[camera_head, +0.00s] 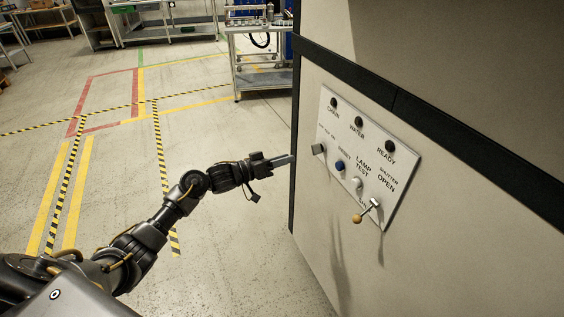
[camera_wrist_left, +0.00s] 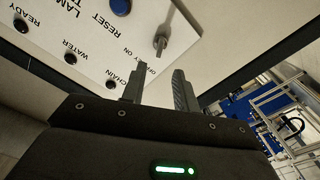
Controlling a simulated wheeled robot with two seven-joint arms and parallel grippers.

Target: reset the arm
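My left arm reaches in from the left in the head view. Its gripper (camera_head: 283,160) is in front of the grey cabinet, just left of the white control panel (camera_head: 338,122), and appears apart from it. In the left wrist view the two fingers (camera_wrist_left: 157,82) are spread with nothing between them. Beyond the fingertips is a small grey switch (camera_wrist_left: 160,42) on the panel. A blue button (camera_head: 339,166) sits beside that switch; it also shows in the wrist view (camera_wrist_left: 121,7). My right gripper is in neither view.
The panel also carries three dark lamps, a white knob (camera_head: 356,182) and a projecting lever with a tan ball (camera_head: 357,218). The dark cabinet edge (camera_head: 294,195) is close to the gripper. A metal cart (camera_head: 262,80) stands behind. Floor to the left is clear.

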